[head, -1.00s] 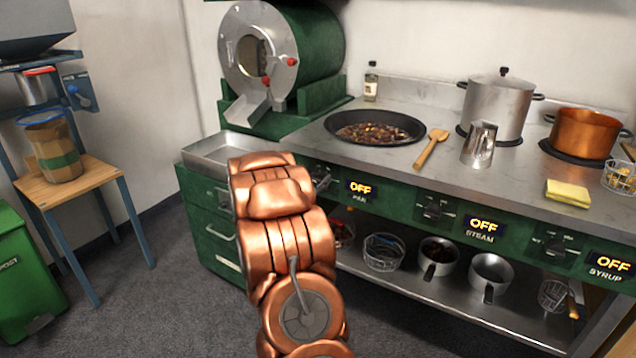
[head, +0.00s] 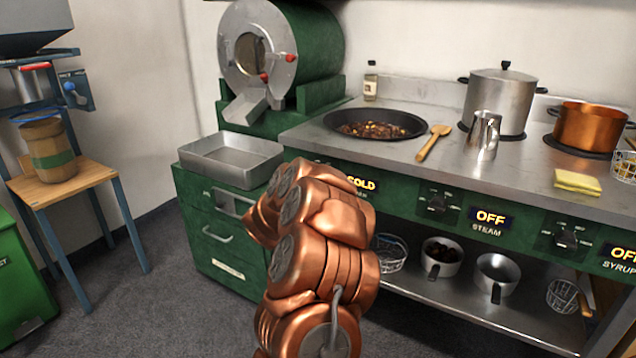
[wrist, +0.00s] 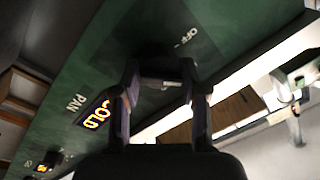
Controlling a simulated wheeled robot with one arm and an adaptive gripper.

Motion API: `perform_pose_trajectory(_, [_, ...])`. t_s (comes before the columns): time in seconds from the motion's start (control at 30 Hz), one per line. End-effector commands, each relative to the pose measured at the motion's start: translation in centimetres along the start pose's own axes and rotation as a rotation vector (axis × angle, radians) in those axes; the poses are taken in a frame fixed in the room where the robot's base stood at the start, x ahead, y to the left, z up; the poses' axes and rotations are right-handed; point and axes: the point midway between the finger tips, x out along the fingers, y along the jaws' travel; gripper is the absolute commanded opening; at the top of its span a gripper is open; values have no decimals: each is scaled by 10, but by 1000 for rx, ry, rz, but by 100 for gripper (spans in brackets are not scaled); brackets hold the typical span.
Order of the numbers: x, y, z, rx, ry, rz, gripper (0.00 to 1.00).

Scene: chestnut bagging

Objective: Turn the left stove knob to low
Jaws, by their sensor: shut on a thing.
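The left stove knob (wrist: 160,82), dark and dim, sits between the two fingers of my gripper (wrist: 161,72) in the wrist view. The gripper is shut on it. An OFF mark shows on the green panel beside the knob. The PAN display (wrist: 98,114) glows COLD, and it also shows partly in the head view (head: 362,184). My copper-coloured arm covers the knob and my gripper in the head view. The exact angle of the knob is too dark to tell.
The STEAM knob (head: 438,203) and SYRUP knob (head: 567,238) are further right, with the STEAM display (head: 490,217) reading OFF. A pan of chestnuts (head: 374,124), a wooden spatula (head: 434,142) and a metal jug (head: 483,136) stand on the counter above.

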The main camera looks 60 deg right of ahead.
Motion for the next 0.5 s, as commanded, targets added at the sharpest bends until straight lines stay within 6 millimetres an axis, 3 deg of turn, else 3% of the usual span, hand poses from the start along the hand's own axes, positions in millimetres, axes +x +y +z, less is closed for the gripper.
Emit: perform_pose_trajectory(0.5, [0, 5, 2, 122, 8, 11, 8])
